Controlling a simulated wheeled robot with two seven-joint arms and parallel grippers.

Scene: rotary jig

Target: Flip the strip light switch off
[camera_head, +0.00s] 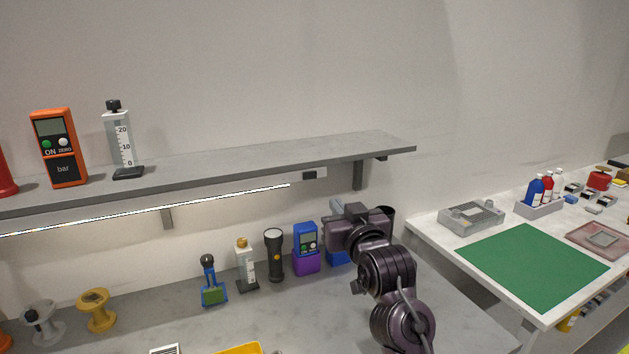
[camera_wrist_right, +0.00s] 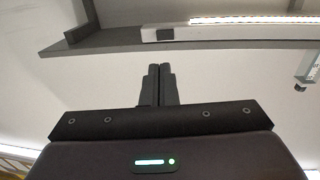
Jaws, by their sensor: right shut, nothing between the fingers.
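The strip light (camera_head: 150,209) runs under the front of the grey wall shelf and is lit white. Its small switch housing (camera_head: 314,173), light with a dark part, sits at the right end of the strip. In the right wrist view the lit strip (camera_wrist_right: 250,20) and the switch housing (camera_wrist_right: 165,34) show above my fingers. My right gripper (camera_head: 337,207) is below and slightly right of the switch housing, apart from it. Its fingers (camera_wrist_right: 158,70) are shut and empty, pointing toward the shelf underside. The switch position is too small to tell. My left gripper is out of view.
The shelf (camera_head: 260,157) has a bracket (camera_head: 358,176) right of the switch. An orange gauge (camera_head: 58,147) and a white level gauge (camera_head: 120,140) stand on it. A flashlight (camera_head: 274,255) and blue meter (camera_head: 306,240) stand on the bench below. A green mat (camera_head: 532,266) lies at right.

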